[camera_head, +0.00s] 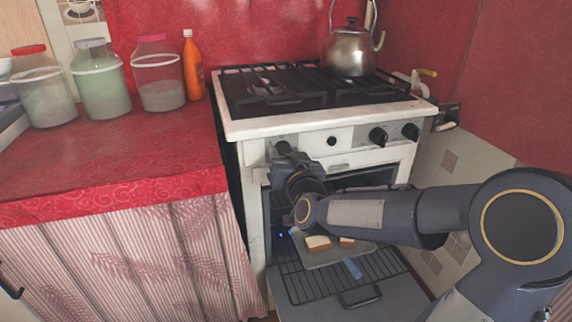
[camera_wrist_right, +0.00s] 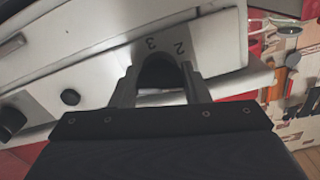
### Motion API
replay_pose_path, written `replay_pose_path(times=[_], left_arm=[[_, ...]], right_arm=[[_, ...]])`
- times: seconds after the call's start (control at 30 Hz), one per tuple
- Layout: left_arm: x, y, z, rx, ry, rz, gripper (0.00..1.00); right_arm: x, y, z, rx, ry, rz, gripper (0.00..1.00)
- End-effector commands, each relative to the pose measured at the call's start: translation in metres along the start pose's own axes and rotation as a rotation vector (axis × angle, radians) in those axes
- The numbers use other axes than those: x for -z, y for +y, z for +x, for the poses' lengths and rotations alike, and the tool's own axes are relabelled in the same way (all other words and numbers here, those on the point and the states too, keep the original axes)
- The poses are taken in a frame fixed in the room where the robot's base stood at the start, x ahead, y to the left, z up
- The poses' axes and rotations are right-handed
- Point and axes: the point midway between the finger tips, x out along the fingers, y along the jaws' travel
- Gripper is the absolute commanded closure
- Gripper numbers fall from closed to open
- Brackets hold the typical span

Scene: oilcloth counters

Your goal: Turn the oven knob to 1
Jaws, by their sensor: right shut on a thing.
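The white stove (camera_head: 330,128) stands against the red wall, with black knobs along its front panel. My right gripper (camera_head: 284,157) is at the leftmost oven knob (camera_head: 283,147) and is shut on it. In the right wrist view, my right gripper's (camera_wrist_right: 157,84) two fingers sit on either side of the dark knob (camera_wrist_right: 158,72). The printed numbers 3 and 2 show on the white panel beside the knob. The knob's pointer and the 1 mark cannot be made out. My left gripper is not in view.
The oven door (camera_head: 345,300) is open below my right arm, with a rack and a tray (camera_head: 330,258) holding bread pieces. A kettle (camera_head: 350,50) stands on the stovetop. Other knobs (camera_head: 378,136) are to the right. Jars (camera_head: 100,85) and an orange bottle (camera_head: 193,70) stand on the left counter.

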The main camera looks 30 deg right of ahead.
Motion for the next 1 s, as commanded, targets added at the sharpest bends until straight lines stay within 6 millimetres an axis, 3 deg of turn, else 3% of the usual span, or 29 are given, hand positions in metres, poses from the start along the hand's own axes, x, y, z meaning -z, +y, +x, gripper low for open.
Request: replay_pose_path(times=[0.4,1.0], left_arm=[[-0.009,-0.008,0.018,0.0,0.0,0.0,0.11],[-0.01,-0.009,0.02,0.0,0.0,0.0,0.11]], right_arm=[[-0.001,0.0,0.0,0.0,0.0,0.23,0.81],[0.0,-0.001,0.0,0.0,-0.002,0.277,0.81]])
